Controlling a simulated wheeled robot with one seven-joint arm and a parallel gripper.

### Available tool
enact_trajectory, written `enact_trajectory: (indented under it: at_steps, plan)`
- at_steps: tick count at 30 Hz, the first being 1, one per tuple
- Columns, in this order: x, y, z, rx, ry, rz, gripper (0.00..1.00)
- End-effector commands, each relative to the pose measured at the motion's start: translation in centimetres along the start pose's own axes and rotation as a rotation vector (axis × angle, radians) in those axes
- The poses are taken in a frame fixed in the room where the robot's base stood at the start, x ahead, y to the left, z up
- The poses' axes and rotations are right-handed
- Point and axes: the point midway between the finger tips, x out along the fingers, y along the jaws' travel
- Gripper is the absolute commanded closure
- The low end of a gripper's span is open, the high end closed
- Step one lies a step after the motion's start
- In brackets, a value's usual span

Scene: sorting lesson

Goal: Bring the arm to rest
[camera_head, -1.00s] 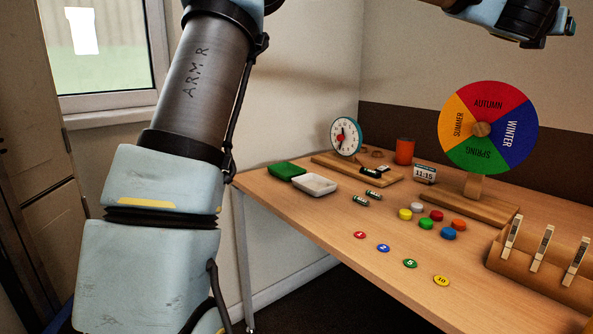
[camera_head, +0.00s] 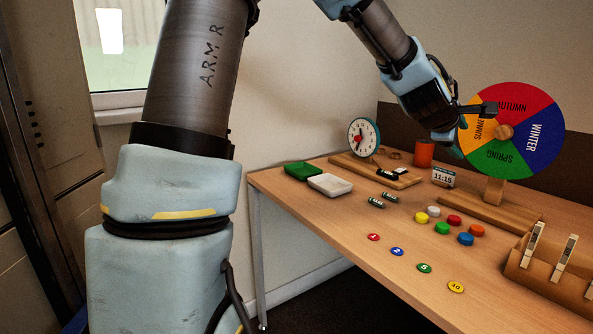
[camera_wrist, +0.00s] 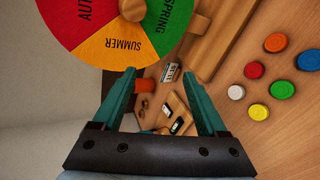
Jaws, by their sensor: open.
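My gripper (camera_head: 472,115) is raised above the desk, in front of the left part of the season wheel (camera_head: 540,127) in the head view. In the wrist view the two teal fingers of my gripper (camera_wrist: 160,100) stand wide apart with nothing between them. The season wheel also shows at the top of the wrist view (camera_wrist: 118,48), beyond the fingertips. My arm rises at the left of the head view and reaches across the top. I cannot tell how far the fingers are from the wheel.
The wooden desk (camera_head: 330,222) holds a green tray (camera_head: 302,170), a white tray (camera_head: 331,184), a toy clock (camera_head: 363,137), an orange cup (camera_head: 424,153), a small digital clock (camera_head: 443,177), batteries, coloured discs and numbered counters. A wooden rack with clips (camera_head: 545,272) stands at the right.

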Motion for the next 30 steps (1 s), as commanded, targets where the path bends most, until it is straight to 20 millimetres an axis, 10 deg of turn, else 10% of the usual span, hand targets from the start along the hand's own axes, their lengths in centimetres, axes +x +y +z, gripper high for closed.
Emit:
enact_trajectory:
  at_steps: [6,13,25,30]
  plan:
    - [-5.3,-9.6,-12.1,0.435,0.12,-0.29,0.25]
    - [-14.7,-19.3,-21.2,0.744,0.103,-0.625,0.25]
    - [-28.8,-30.9,-25.3,0.95,-0.122,-0.977,0.25]
    - [-26.8,-34.5,-25.8,0.95,-0.138,-0.982,0.25]
